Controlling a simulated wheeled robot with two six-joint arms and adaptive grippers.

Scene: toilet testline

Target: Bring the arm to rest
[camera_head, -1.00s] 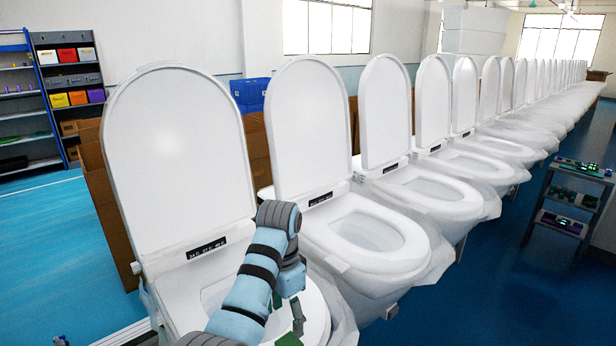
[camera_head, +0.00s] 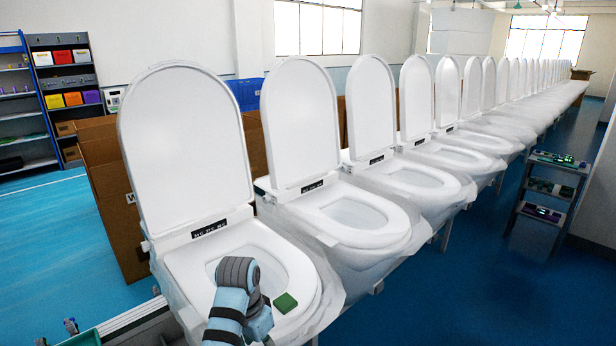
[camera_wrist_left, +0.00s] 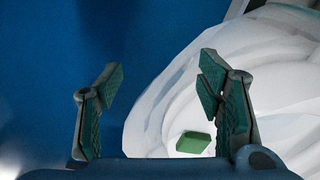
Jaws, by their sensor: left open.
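My left arm (camera_head: 238,300) comes up from the bottom of the head view, in front of the nearest toilet (camera_head: 184,272). Its gripper fingers do not show clearly there. In the left wrist view my left gripper (camera_wrist_left: 161,75) is open, with its two green-padded fingers wide apart and nothing between them. A small green block (camera_head: 285,302) lies on the right front of the nearest toilet's seat. It also shows in the left wrist view (camera_wrist_left: 193,142), beyond the fingers and apart from them. My right gripper is not in view.
A long row of white toilets with raised lids runs to the back right. Cardboard boxes (camera_head: 112,190) stand behind the nearest one. A small shelf cart (camera_head: 548,188) stands at the right. Blue floor (camera_head: 450,300) is open at the lower right.

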